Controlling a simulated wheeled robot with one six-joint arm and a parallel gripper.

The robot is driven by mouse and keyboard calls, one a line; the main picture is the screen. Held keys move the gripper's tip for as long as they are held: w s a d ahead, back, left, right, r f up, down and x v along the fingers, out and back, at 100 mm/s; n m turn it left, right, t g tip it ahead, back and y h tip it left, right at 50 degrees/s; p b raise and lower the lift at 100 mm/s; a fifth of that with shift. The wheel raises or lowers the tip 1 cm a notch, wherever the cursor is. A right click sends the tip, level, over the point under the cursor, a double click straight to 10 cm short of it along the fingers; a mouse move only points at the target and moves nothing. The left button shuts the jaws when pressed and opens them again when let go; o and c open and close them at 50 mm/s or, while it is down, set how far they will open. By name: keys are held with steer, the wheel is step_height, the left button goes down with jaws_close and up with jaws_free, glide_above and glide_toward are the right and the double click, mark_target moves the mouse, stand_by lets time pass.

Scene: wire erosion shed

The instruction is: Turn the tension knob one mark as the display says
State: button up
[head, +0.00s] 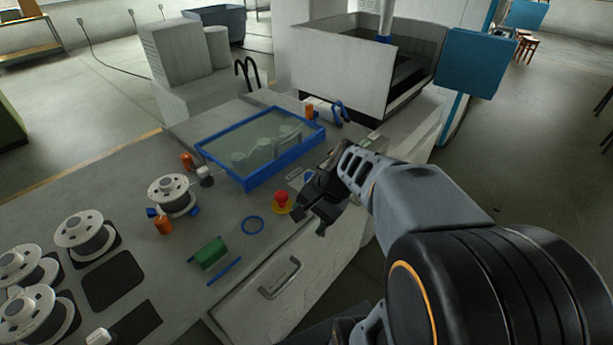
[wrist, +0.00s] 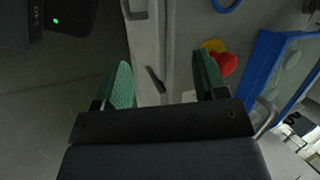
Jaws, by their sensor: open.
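My gripper (head: 309,219) is at the front edge of the bench, just right of a red button on a yellow base (head: 282,201). In the wrist view my gripper (wrist: 163,77) has its two green-padded fingers spread, with nothing held between them. I cannot pick out the tension knob for certain in either view. No readable display with a turning instruction shows. My gripper and forearm hide part of the bench's right end.
A blue-framed clear cover (head: 203,150) lies behind the button. A blue ring (head: 252,225), a green block (head: 210,253) and several wire spools (head: 172,194) are to the left. A drawer handle (head: 280,279) juts from the bench front. A light-walled machine tank (head: 335,58) stands behind.

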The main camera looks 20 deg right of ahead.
steer(key=w+d+m+t+y, duration=0.2)
steer(key=w+d+m+y, duration=0.1)
steer(key=w+d+m, duration=0.4)
steer(key=m+t+y, duration=0.1)
steer(key=m+t, duration=0.5)
steer(key=m, duration=0.4)
glide_toward(311, 175)
steer(key=x, duration=1)
steer(key=shift+a+f, duration=0.1)
steer(key=shift+a, duration=0.05)
steer(key=c, duration=0.9)
